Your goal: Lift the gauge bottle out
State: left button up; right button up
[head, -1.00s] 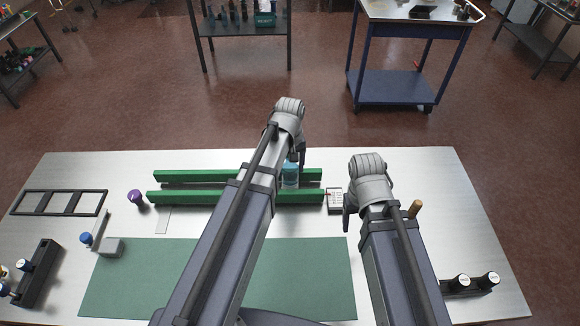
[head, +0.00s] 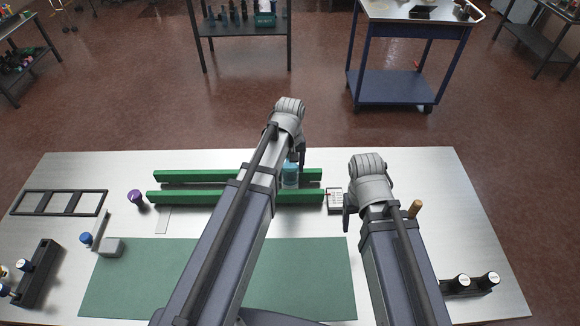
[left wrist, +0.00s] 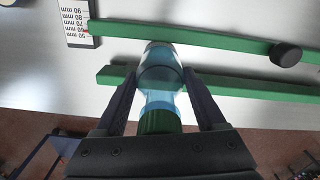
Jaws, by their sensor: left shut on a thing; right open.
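The gauge bottle, a clear blue bottle with a dark green cap, stands between the two green rails in the head view (head: 290,175). The left wrist view shows the bottle (left wrist: 160,75) between the fingers of my left gripper (left wrist: 161,90). The left gripper is shut on it. The rails are the far rail (head: 185,176) and the near rail (head: 185,197). My arm hides part of both rails. My right gripper (head: 347,218) is open and empty, right of the rails' right end.
A white scale card (head: 335,201) stands at the rails' right end. A purple-topped item (head: 135,197) is left of the rails. A green mat (head: 130,285) covers the table front. A dark rack (head: 35,275) is at the left. A black holder (head: 470,286) is at the right.

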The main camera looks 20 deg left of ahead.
pick_arm(q)
jog(key=shift+r+p, duration=1.15)
grip_shut()
dwell(0.5)
notch_tip(320, 180, up, 18)
jog(key=p, duration=1.7)
jog(key=shift+f, duration=0.25)
dwell(2.0)
jog(key=shift+f, duration=0.1)
